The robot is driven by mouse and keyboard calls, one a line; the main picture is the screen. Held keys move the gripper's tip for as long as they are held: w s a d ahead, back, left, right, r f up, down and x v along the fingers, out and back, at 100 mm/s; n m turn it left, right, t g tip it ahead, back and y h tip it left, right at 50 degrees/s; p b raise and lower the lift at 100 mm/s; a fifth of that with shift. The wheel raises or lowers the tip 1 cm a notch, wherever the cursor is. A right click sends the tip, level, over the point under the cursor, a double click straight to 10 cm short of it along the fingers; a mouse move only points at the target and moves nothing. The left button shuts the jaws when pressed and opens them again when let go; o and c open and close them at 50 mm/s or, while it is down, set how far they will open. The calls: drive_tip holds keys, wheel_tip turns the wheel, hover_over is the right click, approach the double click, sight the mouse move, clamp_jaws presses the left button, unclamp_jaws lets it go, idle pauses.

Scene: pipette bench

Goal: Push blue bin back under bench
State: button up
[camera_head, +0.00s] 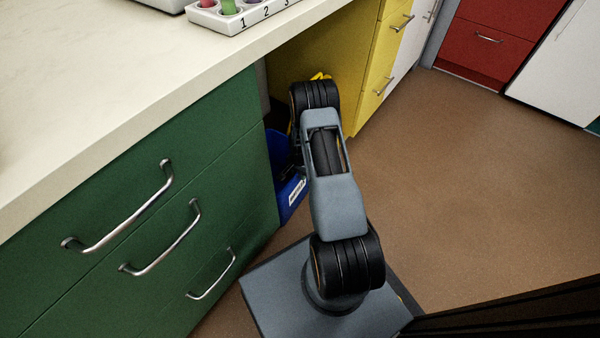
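The blue bin (283,183) stands on the floor in the gap under the bench, between the green drawers and the yellow cabinet. Its front with a white label shows just left of my arm. My arm hides most of the bin's right part. My arm reaches from my base toward the gap. The arm's far end is at the bin's upper right side, with a bit of yellow behind it. My gripper's fingers are hidden behind the arm links, so I cannot tell whether they touch the bin or are open.
The green drawer unit (150,215) with metal handles stands left of the gap. The yellow cabinet (372,65) borders it on the right. The pale bench top (110,70) runs above and holds a numbered rack (240,18) with coloured items. Brown floor (460,170) is clear on the right.

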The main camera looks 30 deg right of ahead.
clamp_jaws()
idle(1.3)
